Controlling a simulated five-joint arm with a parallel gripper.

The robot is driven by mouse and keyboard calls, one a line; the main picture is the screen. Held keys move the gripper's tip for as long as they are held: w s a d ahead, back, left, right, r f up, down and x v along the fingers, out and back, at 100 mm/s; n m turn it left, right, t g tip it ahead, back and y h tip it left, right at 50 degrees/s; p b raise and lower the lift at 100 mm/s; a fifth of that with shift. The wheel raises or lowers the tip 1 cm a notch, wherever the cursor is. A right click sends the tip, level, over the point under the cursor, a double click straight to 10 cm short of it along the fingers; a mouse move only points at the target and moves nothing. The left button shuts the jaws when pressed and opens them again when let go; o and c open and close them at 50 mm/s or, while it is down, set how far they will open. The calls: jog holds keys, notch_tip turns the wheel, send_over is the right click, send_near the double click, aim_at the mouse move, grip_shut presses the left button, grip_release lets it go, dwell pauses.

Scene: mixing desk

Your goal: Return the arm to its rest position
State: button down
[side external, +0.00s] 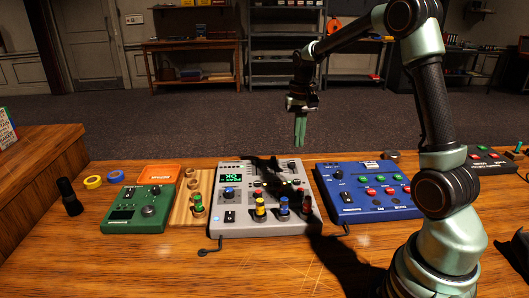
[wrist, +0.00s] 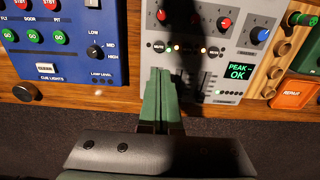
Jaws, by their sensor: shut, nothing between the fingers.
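My gripper (side external: 300,130) hangs from the raised arm, fingers pointing down, in the air above the far edge of the desk in the side view. Its two green fingers are together and hold nothing. In the wrist view the shut fingers (wrist: 160,100) point toward the grey mixer. The grey mixer (side external: 232,222) stands in the middle of the desk, with a green screen reading "PEAK OK". My arm's shadow falls across it. The arm's base stands at the right front of the desk.
A blue cue-light panel (side external: 368,190) stands right of the mixer. A wooden rack (side external: 183,215), a green box (side external: 125,220), an orange tray (side external: 158,175), tape rolls (side external: 93,182) and a black cylinder (side external: 68,197) are to the left. The front left desk is clear.

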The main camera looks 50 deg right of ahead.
jog(key=shift+r, duration=0.7)
jog(key=s+a+r+n+t, duration=0.2)
jog(key=s+a, duration=0.4)
jog(key=a, duration=0.3)
jog(key=s+a+r+n+t, duration=0.3)
jog(key=s+a+r+n, duration=0.2)
jog(key=a, duration=0.4)
jog(key=shift+s+n, duration=0.75)
jog(key=shift+n, duration=0.25)
